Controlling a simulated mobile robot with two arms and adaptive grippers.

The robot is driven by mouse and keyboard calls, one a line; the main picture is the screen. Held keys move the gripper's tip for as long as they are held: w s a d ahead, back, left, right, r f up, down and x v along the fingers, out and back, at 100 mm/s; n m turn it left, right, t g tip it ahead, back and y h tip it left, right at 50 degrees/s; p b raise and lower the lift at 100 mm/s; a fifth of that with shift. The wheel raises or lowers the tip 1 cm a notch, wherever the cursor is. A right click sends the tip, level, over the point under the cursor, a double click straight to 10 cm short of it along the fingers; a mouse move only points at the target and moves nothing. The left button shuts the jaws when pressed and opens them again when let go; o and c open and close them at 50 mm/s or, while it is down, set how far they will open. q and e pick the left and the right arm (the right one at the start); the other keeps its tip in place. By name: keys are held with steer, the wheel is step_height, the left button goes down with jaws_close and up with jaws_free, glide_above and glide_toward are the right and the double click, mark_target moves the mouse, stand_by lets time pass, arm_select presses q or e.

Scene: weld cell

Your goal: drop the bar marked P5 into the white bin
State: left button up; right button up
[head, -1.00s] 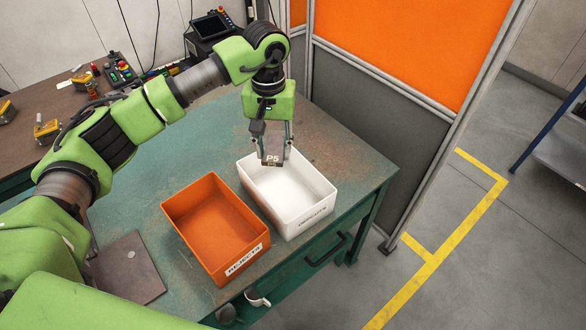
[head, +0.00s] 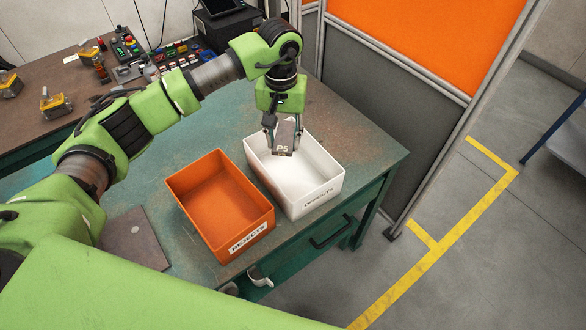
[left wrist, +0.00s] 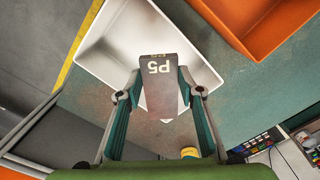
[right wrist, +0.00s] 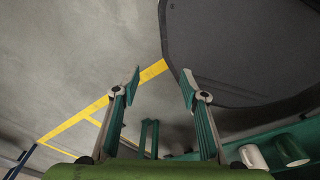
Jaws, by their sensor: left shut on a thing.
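The bar marked P5 (head: 284,138) is dark grey with white lettering. My left gripper (head: 284,130) is shut on it and holds it over the back part of the white bin (head: 318,202). In the left wrist view the bar (left wrist: 162,90) sits between the two fingers (left wrist: 160,92), with the white bin (left wrist: 110,45) behind it. The bin's visible floor is empty, and its front carries a label. My right gripper (right wrist: 160,90) shows only in the right wrist view; its fingers are apart with nothing between them.
An orange bin (head: 220,205) labelled REJECTS stands left of the white bin on the green table (head: 375,150). A grey panel (head: 385,120) rises behind the table. A white mug (right wrist: 252,157) shows in the right wrist view. A control box (head: 128,46) lies at the back left.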

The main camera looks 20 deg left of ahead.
arm_select(q)
steer(key=shift+w+r, duration=0.1)
steer(key=o, duration=1.2)
steer(key=shift+c, duration=0.2)
arm_select(e)
steer(key=s, duration=0.3)
steer(key=shift+f, duration=0.1)
arm_select(q)
steer(key=shift+r, duration=0.15)
step_height(320, 180, up, 12)
arm_select(e)
steer(key=shift+w+d, duration=0.1)
steer(key=shift+w, duration=0.35)
arm_select(q)
steer(key=shift+f, duration=0.2)
